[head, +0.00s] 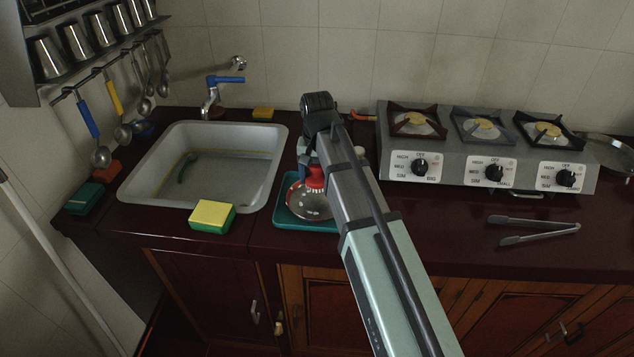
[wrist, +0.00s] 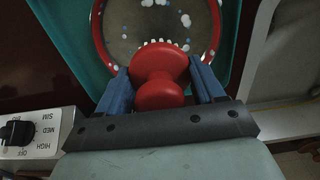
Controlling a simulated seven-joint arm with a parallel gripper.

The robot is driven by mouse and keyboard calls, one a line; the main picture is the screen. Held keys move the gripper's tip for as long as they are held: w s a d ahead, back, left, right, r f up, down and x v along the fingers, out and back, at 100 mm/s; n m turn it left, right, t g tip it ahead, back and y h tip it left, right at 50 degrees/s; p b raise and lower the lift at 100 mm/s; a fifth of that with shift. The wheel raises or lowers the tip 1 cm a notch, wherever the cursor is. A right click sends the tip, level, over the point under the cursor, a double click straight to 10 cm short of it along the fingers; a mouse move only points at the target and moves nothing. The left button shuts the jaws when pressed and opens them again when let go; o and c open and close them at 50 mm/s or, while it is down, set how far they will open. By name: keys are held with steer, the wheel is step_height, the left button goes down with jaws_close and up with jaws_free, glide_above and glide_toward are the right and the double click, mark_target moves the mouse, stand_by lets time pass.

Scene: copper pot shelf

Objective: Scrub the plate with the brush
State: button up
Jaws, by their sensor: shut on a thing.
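A round brush with a red knob handle (wrist: 160,80) is held between the blue fingers of my gripper (wrist: 160,77). A row of pale bristle tips shows at its far edge, over the plate. The brush also shows red in the head view (head: 315,181). The plate (wrist: 126,45) has a red rim and a grey face with white and blue spots. It lies in a teal tray (wrist: 62,30), right of the sink, and also shows in the head view (head: 312,208). My gripper hides part of the plate. I cannot tell whether the bristles touch it.
A three-burner stove (head: 445,178) stands to the right, with tongs (head: 530,230) in front. A tap (head: 213,95) and hanging utensils are at the left. The counter's front right is mostly clear.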

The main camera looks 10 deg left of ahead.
steer(key=shift+r, duration=1.85)
